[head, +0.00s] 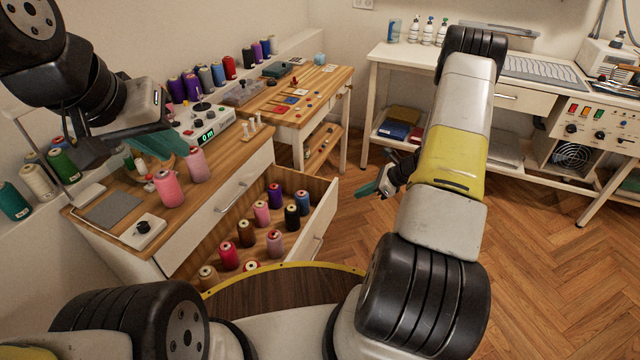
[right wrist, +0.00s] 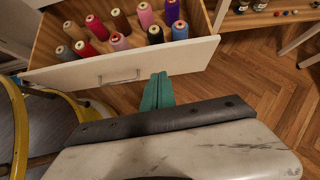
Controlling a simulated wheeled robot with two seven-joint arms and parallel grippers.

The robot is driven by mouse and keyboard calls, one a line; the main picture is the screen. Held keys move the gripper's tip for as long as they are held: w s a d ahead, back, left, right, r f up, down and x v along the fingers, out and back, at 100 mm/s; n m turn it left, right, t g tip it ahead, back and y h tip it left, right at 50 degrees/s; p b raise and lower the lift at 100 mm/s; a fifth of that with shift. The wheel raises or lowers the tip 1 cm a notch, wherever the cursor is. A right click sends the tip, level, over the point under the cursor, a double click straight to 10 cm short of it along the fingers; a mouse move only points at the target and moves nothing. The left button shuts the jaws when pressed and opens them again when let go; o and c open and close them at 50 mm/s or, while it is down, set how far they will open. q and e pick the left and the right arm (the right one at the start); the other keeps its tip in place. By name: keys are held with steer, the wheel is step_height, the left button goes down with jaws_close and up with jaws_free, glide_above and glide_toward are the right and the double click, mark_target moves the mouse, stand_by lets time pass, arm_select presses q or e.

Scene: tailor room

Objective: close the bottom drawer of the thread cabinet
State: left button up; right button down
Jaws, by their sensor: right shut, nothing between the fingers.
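The thread cabinet (head: 250,168) stands at the left in the head view, with a wooden top. Its bottom drawer (head: 318,228) is pulled out and holds several thread spools. In the right wrist view the drawer's white front (right wrist: 190,58) and its handle (right wrist: 118,76) show. My right gripper (head: 368,188) is shut and empty, to the right of the drawer front; its teal fingers (right wrist: 158,78) overlap the front's lower edge in the wrist view, and contact cannot be told. My left gripper (head: 165,143) is above the cabinet top; its finger opening is unclear.
Pink spools (head: 168,189) and a winder device (head: 200,122) stand on the cabinet top. A small wooden table (head: 325,85) is behind the drawer. A white workbench (head: 400,55) stands at the back right. The parquet floor (head: 530,235) right of the drawer is clear.

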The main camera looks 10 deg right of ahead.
step_height(320, 180, down, 2)
glide_toward(323, 206)
steer(key=shift+m, duration=0.4)
steer(key=x, duration=0.5)
steer(key=shift+d+f, duration=0.25)
steer(key=shift+f, duration=0.25)
arm_select(q)
steer(key=shift+a, duration=0.1)
arm_select(e)
steer(key=shift+w+a, duration=0.3)
steer(key=shift+a, duration=0.1)
